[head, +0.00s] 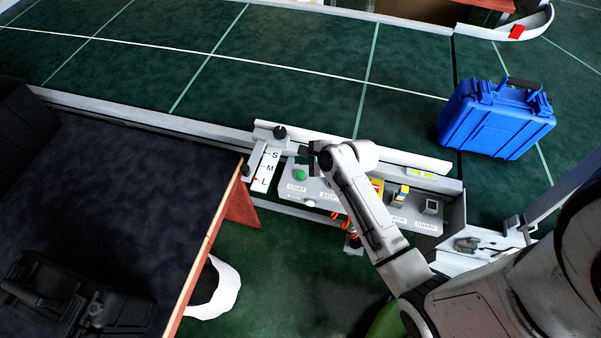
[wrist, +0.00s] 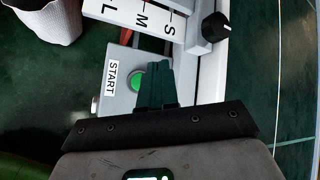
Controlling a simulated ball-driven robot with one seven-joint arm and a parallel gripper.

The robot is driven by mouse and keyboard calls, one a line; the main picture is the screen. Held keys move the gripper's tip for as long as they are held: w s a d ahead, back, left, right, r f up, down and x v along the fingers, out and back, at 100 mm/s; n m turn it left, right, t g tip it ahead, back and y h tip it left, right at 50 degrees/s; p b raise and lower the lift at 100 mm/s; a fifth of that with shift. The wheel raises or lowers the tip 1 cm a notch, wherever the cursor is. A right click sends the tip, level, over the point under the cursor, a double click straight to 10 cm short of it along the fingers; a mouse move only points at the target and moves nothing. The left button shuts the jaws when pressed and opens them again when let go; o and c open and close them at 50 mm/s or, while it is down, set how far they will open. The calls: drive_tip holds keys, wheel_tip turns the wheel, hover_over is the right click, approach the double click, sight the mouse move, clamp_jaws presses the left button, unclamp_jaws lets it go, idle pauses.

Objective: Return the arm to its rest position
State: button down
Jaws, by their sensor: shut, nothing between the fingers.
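My arm reaches from the lower right of the head view to the control box (head: 318,190) at the conveyor's edge. My gripper (head: 312,152) is near the box's left end, close to the green START button (head: 300,174). In the wrist view my gripper (wrist: 155,80) is shut and empty, its dark fingers beside the green button (wrist: 137,80) and partly over it. I cannot tell whether the fingertips touch the box. The START label (wrist: 112,78) is readable there.
A blue case (head: 497,120) stands on the green conveyor (head: 290,60) at right. An S-M-L scale plate (head: 268,168) with a black knob (head: 279,132) is left of the box. A dark-topped table (head: 110,190) fills the left. A white bin (head: 218,290) stands on the floor.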

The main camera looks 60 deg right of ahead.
idle(0.3)
drive_tip(key=s+a+r+n+g+b, duration=0.1)
drive_tip(key=s+a+n+g, duration=0.3)
drive_tip(key=s+n, duration=0.5)
drive_tip(key=s+a+r+n+g+b, duration=0.1)
drive_tip(key=s+a+n+g+b, duration=0.3)
drive_tip(key=s+a+n, duration=0.5)
drive_tip(key=s+n, duration=0.1)
drive_tip(key=n, duration=0.7)
drive_tip(key=shift+s, duration=0.15)
